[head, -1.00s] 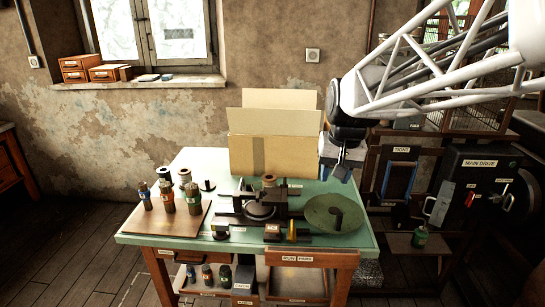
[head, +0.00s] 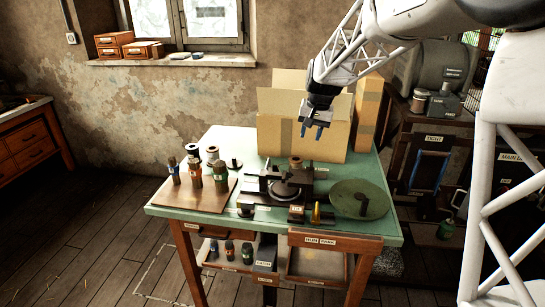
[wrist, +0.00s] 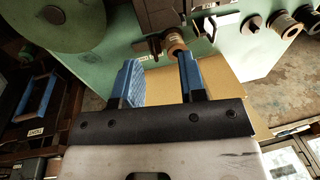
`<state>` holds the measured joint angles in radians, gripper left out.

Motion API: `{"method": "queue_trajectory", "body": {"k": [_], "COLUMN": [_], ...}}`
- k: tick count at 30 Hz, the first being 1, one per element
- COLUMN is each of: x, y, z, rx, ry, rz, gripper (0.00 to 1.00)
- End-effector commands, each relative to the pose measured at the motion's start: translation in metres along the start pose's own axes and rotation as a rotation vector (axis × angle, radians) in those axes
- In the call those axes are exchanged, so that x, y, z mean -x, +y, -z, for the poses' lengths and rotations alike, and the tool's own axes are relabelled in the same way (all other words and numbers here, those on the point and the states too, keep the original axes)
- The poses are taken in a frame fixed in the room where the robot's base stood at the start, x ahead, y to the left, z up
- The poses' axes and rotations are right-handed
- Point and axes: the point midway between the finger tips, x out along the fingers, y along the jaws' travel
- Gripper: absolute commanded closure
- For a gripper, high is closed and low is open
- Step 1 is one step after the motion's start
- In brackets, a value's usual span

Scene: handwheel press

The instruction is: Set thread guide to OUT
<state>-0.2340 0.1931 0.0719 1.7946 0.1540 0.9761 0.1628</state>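A dark mechanism (head: 285,188) with a round black plate and a tan spool (head: 296,163) at its back sits mid-table. I cannot single out the thread guide, and no OUT marking is readable. My gripper (head: 312,131) hangs above the back of the table, in front of the cardboard box, up and right of the mechanism. Its blue fingers point down. In the wrist view my gripper (wrist: 160,78) has its fingers apart, with nothing held between them. The spool (wrist: 176,40) shows beyond the fingertips, near the right finger.
The open cardboard box (head: 300,135) stands at the table's back edge. A green disc (head: 360,199) lies at right. Bottles and spools stand on and near a brown board (head: 205,196) at left. Small labelled blocks (head: 296,214) line the front. The green table (head: 385,232) has bare patches.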

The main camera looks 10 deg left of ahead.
Motion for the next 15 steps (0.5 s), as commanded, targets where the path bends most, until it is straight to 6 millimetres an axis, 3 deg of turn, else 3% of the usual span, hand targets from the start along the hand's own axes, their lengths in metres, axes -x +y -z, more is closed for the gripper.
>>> {"method": "queue_trajectory", "body": {"k": [15], "x": [-0.087], "y": [-0.074], "z": [0.089], "rx": [-0.002], "ry": [-0.047], "rz": [0.028], "gripper": [0.62]}}
